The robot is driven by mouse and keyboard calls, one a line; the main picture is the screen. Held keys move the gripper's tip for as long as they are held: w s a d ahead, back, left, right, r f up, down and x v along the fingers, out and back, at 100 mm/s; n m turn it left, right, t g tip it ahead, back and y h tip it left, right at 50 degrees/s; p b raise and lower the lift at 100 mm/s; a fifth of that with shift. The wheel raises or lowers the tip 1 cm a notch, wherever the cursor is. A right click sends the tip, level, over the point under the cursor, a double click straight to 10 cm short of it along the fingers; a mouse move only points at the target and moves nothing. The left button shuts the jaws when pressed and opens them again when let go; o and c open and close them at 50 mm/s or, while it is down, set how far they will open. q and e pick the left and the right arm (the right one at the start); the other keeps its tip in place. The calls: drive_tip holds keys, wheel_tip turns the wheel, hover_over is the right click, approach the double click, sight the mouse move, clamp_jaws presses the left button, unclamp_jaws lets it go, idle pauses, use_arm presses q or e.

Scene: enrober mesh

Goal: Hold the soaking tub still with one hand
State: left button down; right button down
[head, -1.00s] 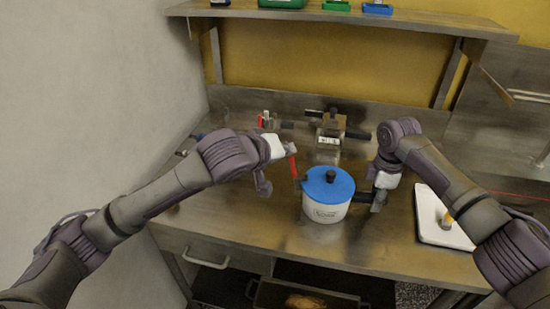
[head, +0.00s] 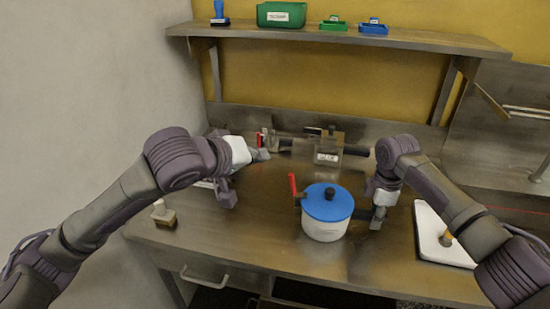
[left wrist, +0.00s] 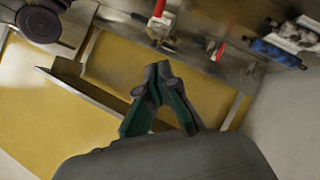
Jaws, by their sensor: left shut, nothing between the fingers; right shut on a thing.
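The soaking tub (head: 324,228) is white with a blue lid (head: 327,204) and a black knob. It stands upright on the steel table, right of centre. A red upright handle (head: 293,184) shows at its left side. My right gripper (head: 377,214) is at the tub's right side, shut on its dark side grip, which the fingers partly hide. My left gripper (head: 262,155) is left of and behind the tub, apart from it. It also shows in the left wrist view (left wrist: 158,70) with its fingertips together and nothing between them.
A labelled block device (head: 328,148) stands at the back. A small wooden-based item (head: 164,215) lies at the left, and a white board (head: 430,240) at the right. A shelf (head: 350,38) with a green box (head: 281,14) hangs above. The table before the tub is clear.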

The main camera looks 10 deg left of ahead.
use_arm(q)
drive_tip(key=shift+v, duration=2.35)
drive_tip(key=shift+a, duration=0.1)
use_arm(e)
drive_tip(key=c, duration=0.9)
unclamp_jaws()
